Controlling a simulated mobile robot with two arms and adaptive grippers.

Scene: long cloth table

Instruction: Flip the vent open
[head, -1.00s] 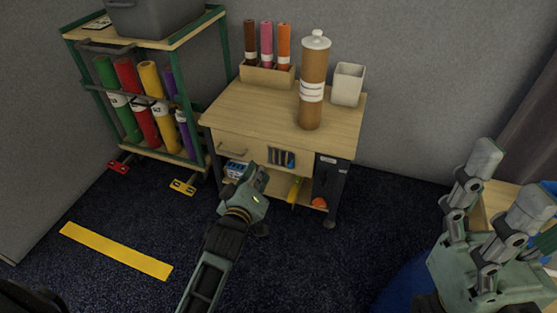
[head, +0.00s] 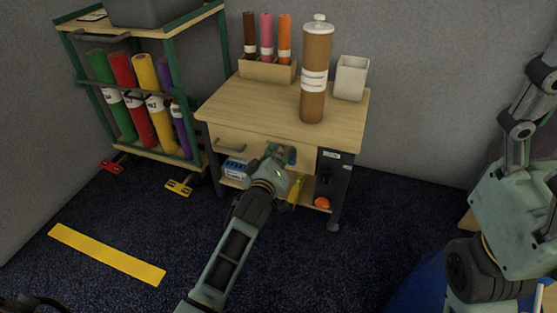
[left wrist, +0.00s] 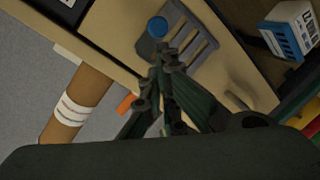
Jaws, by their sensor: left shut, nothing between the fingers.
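The vent (left wrist: 200,42) is a grey slotted plate on the light wood front of the workbench cabinet, with a round blue knob (left wrist: 157,26) at one end. In the head view my left gripper hides most of the vent, and the blue knob (head: 292,155) shows just right of the fingers. My left gripper (head: 277,153) is shut and empty. In the left wrist view its fingertips (left wrist: 164,60) overlap the vent's edge near the knob; contact cannot be told. My right gripper (head: 540,80) is raised at the right edge, partly out of frame.
A brown capped tube (head: 315,80), a white cup (head: 350,78) and a holder with upright rolls (head: 267,70) stand on the workbench (head: 250,105). A blue-and-white box (head: 235,168) and an orange ball (head: 322,202) lie on its lower shelf. A trolley (head: 190,85) stands left.

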